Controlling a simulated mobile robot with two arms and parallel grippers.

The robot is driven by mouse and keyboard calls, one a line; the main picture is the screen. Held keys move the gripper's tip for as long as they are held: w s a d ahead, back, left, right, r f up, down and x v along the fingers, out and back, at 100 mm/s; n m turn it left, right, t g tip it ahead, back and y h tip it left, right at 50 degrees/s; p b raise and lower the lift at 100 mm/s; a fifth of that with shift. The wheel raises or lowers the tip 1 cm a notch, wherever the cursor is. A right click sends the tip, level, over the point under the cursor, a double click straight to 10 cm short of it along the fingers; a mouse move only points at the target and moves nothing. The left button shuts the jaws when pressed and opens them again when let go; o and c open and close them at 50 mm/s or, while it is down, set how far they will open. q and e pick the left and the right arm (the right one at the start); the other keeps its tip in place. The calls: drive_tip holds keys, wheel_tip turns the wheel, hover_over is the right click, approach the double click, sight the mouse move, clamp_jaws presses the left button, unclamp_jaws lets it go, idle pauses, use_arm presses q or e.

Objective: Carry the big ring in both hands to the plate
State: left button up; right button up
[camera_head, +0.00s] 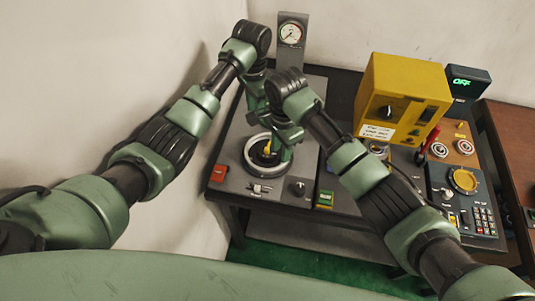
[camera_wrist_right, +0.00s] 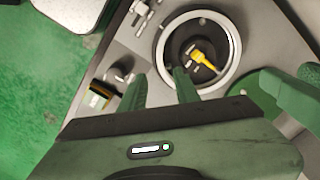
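The big ring (camera_head: 251,163) is pale metal with a dark inside and a yellow piece at its middle. It sits on the grey machine top. In the right wrist view the ring (camera_wrist_right: 233,62) shows almost whole. My right gripper (camera_wrist_right: 160,76) is open, one finger inside the ring's near rim and one outside it; I cannot tell whether they touch. In the head view my right gripper (camera_head: 283,158) is over the ring's right part. My left gripper (camera_head: 257,100) is behind the ring, partly hidden by my right arm; its fingers are not clear. I cannot make out the plate for certain.
A yellow box (camera_head: 405,90) with a knob stands right of the ring. A dial gauge (camera_head: 291,33) stands behind. A keypad panel (camera_head: 465,195) and small round discs (camera_head: 465,147) are farther right. A lever switch (camera_head: 259,188) and a knob (camera_head: 298,187) are in front of the ring.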

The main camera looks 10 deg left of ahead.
wheel_tip(320, 180, up, 4)
drive_tip(key=shift+r, duration=0.1)
idle(0.7)
